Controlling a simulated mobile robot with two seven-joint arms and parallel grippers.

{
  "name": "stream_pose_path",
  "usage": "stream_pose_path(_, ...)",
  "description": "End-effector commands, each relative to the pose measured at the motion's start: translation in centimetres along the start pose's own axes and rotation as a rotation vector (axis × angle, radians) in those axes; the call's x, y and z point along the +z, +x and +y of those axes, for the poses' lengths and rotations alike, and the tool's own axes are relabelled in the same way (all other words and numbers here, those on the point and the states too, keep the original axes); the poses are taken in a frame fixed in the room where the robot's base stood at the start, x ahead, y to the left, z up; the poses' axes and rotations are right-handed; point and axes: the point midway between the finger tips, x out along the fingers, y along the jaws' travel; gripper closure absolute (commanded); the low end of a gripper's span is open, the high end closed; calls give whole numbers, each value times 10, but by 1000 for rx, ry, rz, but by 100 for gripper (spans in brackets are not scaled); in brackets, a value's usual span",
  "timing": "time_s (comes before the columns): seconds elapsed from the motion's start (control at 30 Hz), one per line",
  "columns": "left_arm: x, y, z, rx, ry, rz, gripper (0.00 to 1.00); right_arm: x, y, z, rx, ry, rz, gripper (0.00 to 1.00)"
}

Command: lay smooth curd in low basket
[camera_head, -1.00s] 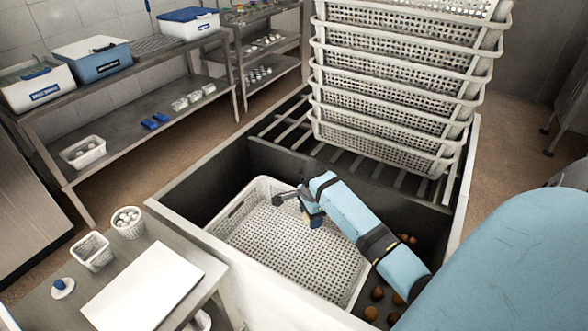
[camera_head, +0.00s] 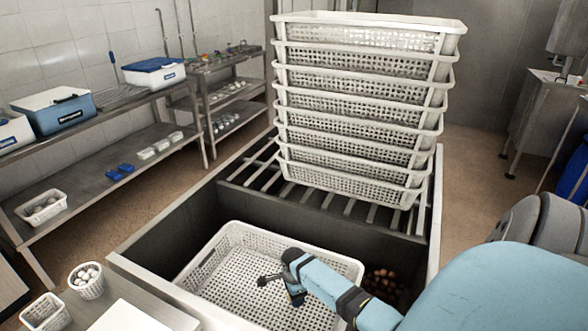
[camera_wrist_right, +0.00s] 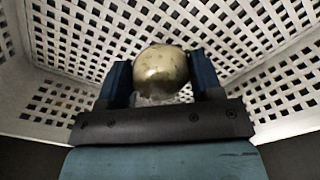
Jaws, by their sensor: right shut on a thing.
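The low basket (camera_head: 235,273) is a white perforated tray down in a deep sunken bay, and its floor looks bare around my arm. My right gripper (camera_head: 291,292) reaches into it from the right, above or near its floor. In the right wrist view the blue fingers (camera_wrist_right: 154,80) are shut on a smooth, round, yellowish curd (camera_wrist_right: 160,70), with perforated basket walls around it. Whether the curd touches the floor cannot be told. The curd is not clear in the head view. My left gripper is not in view.
A tall stack of white baskets (camera_head: 360,110) stands on a slatted rack behind the bay. Several brown round pieces (camera_head: 382,282) lie right of the basket. A table at front left holds small white tubs (camera_head: 88,281). Shelves (camera_head: 120,150) line the left wall.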

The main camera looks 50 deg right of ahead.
Motion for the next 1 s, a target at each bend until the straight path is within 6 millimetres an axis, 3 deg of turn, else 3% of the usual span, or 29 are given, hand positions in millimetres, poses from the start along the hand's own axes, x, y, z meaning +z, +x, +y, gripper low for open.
stream_pose_path(0.3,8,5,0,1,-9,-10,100,0,38,0,0,0,0,65)
stream_pose_path(0.7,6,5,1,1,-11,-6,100,0,42,0,0,0,0,65)
stream_pose_path(0.73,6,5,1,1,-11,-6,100,0,42,0,0,0,0,38)
stream_pose_path(0.83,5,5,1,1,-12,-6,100,0,42,0,-1,0,0,16)
stream_pose_path(1.0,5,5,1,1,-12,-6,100,0,42,0,-1,0,0,15)
